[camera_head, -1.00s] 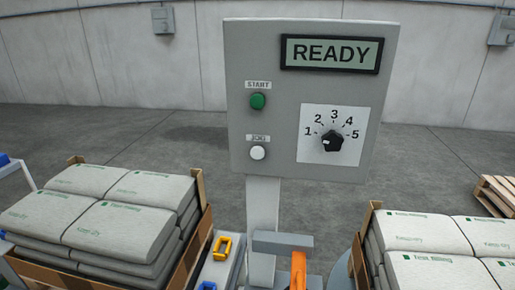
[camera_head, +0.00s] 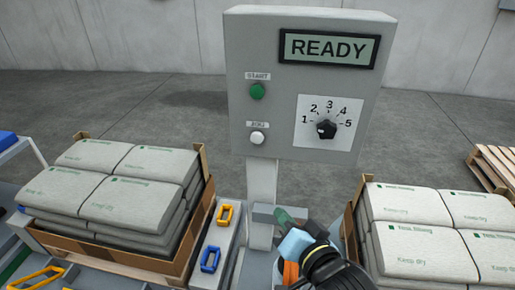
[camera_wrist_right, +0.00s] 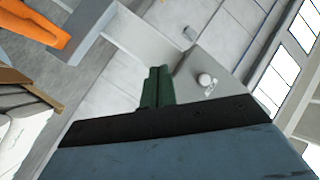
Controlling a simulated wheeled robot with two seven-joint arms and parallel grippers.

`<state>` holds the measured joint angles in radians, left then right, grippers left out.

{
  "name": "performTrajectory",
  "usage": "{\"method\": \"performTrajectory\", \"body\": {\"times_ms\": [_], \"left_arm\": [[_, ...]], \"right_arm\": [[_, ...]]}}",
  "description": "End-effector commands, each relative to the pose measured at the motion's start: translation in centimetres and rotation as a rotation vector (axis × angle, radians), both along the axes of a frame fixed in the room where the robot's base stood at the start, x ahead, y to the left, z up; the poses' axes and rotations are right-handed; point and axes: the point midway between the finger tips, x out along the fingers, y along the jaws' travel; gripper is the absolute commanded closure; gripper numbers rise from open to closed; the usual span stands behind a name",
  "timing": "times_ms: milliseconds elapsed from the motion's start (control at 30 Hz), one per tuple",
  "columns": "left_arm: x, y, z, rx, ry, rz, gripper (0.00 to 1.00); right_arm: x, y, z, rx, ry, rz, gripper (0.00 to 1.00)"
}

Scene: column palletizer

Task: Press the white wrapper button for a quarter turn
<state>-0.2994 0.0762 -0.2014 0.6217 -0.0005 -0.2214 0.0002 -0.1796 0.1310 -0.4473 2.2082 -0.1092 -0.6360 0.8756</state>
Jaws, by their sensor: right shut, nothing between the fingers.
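The white button (camera_head: 257,138) sits under a small label at the lower left of the grey control box (camera_head: 240,100). It also shows in the right wrist view (camera_wrist_right: 205,80), to the right of the fingers and apart from them. My right gripper (camera_head: 283,215), with green fingers, is below the box and to the right of its post. Its fingers are shut and empty, and they also show in the wrist view (camera_wrist_right: 158,85). The box's screen (camera_head: 327,48) reads READY. My left gripper is not in view.
A green button (camera_head: 257,91) sits above the white one, and a black dial (camera_head: 326,129) is to the right. Stacks of sacks (camera_head: 120,200) stand at left and right (camera_head: 420,235). Yellow and blue handles (camera_head: 211,259) are beside the post. Air before the box is clear.

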Motion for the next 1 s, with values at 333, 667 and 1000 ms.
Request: {"method": "performTrajectory", "body": {"times_ms": [333,667,1000], "left_arm": [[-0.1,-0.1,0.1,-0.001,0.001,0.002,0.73],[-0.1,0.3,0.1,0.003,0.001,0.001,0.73],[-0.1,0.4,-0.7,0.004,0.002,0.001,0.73]], "right_arm": [[0.7,6.6,9.6,0.433,-0.251,0.178,1.00],[0.6,6.8,10.0,0.455,-0.257,0.188,1.00],[3.0,6.3,9.9,0.451,-0.261,0.188,1.00]]}}
